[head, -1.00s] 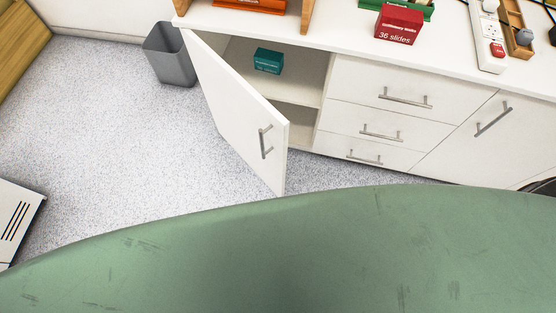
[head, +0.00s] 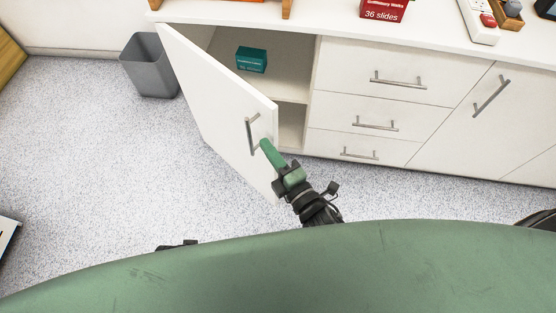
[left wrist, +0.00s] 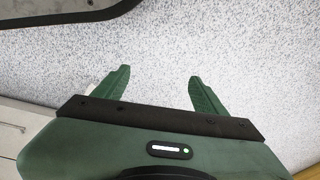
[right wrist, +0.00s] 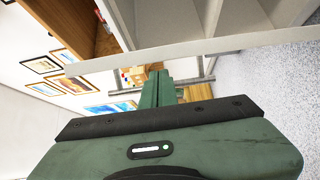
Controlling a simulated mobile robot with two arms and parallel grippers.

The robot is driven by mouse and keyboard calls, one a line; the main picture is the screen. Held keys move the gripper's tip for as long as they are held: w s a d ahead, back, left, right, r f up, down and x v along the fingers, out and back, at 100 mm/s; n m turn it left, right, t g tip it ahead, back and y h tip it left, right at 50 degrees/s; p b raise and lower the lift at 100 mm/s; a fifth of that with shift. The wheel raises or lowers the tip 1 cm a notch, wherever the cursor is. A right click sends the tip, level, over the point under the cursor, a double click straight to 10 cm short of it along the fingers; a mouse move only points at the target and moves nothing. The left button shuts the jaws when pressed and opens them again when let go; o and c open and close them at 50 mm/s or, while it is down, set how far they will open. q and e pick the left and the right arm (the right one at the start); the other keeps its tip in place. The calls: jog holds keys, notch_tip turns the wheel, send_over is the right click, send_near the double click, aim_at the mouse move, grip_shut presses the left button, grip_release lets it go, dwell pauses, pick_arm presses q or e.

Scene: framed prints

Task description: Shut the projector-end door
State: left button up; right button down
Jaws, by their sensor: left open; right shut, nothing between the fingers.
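The white cabinet door (head: 215,95) stands wide open at the left end of the cabinet in the head view, its grey bar handle (head: 249,135) near its free edge. My right gripper (head: 265,146) is shut and empty, its fingertips beside the lower part of the handle; I cannot tell whether they touch. In the right wrist view the shut fingers (right wrist: 157,78) point at the door's edge (right wrist: 190,48), a pale strip across the picture. My left gripper (left wrist: 157,82) is open and empty above the speckled floor in the left wrist view.
Inside the open compartment a teal box (head: 251,60) sits on the shelf. Drawers (head: 375,65) and another closed door (head: 495,110) are to the right. A grey bin (head: 150,68) stands on the floor behind the door.

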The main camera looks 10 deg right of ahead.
pick_arm(q)
jog(key=shift+w+r, duration=0.1)
jog(key=shift+r, duration=0.1)
pick_arm(e)
jog(key=x, duration=0.2)
jog(key=shift+w+a, duration=0.1)
jog(key=shift+w, duration=0.2)
